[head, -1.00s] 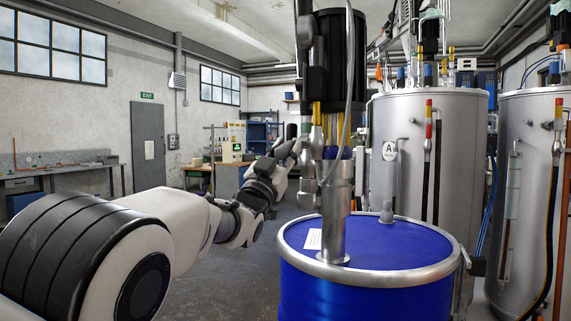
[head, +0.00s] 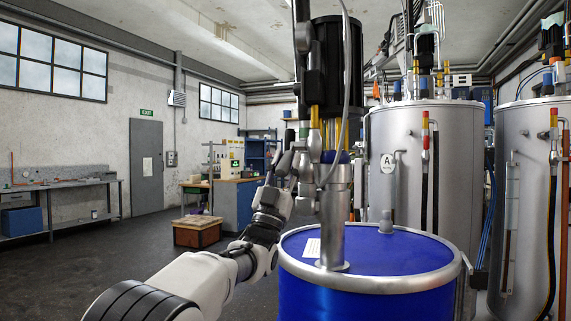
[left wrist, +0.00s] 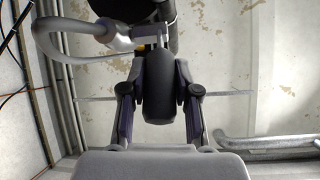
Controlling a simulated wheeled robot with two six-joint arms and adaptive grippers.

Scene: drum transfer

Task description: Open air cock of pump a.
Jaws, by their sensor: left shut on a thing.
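Pump a has a black motor (head: 335,70) and a silver tube (head: 334,225) standing upright in the lid of a blue drum (head: 365,300). My left gripper (head: 290,162) is beside the pump's left side, just below the motor. In the left wrist view my left gripper (left wrist: 158,105) has one finger on each side of a dark rounded handle (left wrist: 157,80), apparently the air cock's, and is shut on it. A silver fitting (left wrist: 112,38) with a grey hose sits above the handle. My right gripper is not in view.
A silver tank marked A (head: 455,160) and a second tank (head: 535,210) stand behind and right of the drum. A workbench (head: 60,190) runs along the left wall. A brown box (head: 197,232) is on the floor. The floor at left is open.

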